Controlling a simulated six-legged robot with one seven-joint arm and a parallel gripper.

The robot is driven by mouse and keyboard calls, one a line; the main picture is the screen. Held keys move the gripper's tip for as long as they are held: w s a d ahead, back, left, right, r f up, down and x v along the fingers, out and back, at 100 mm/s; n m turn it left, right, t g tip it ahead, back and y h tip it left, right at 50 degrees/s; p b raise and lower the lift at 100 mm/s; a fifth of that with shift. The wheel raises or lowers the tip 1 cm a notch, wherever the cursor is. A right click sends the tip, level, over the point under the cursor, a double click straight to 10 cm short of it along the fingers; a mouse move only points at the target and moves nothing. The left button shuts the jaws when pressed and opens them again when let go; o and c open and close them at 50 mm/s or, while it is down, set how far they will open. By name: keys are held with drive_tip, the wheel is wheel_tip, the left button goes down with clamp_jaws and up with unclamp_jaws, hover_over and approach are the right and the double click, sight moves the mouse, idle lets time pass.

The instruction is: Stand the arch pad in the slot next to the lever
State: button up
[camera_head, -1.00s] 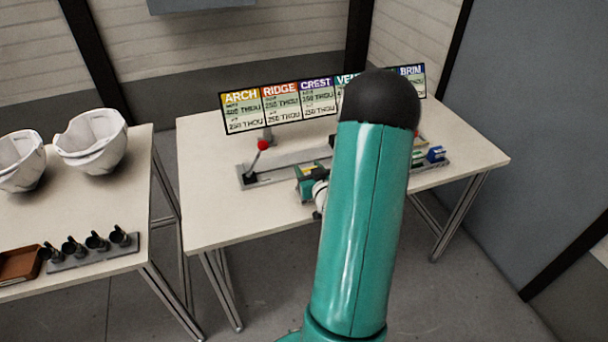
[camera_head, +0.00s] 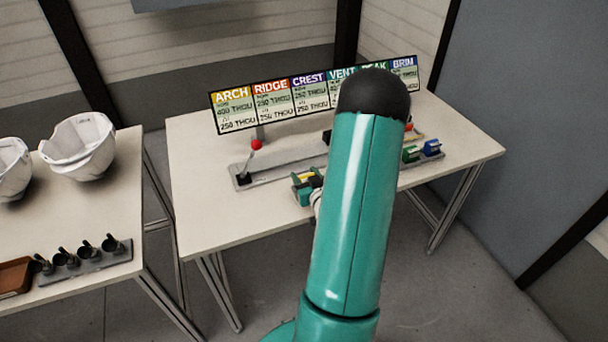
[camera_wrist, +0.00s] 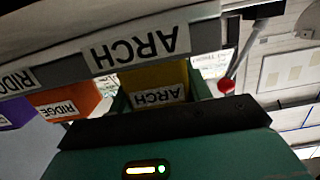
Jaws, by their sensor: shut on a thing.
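My gripper (camera_wrist: 158,92) is shut on the yellow arch pad (camera_wrist: 152,75), with its green fingers on either side and the ARCH label upside down in the wrist view. In the head view my gripper (camera_head: 307,187) is over the near part of the right table, close in front of the long grey fixture (camera_head: 278,167). The lever (camera_head: 257,145) with its red knob stands at the fixture's left end; the knob also shows in the wrist view (camera_wrist: 226,86). The slot itself cannot be made out. My arm hides the fixture's right part.
An orange RIDGE pad (camera_wrist: 68,103) and a purple pad (camera_wrist: 22,110) show beside the arch pad in the wrist view. Green (camera_head: 410,154) and blue (camera_head: 432,147) blocks lie right of my arm. A label board (camera_head: 290,105) stands behind. White helmet shells (camera_head: 80,147) sit on the left table.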

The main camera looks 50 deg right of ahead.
drive_tip(key=shift+f, duration=0.25)
drive_tip(key=o, duration=1.1)
drive_tip(key=shift+s, duration=0.1)
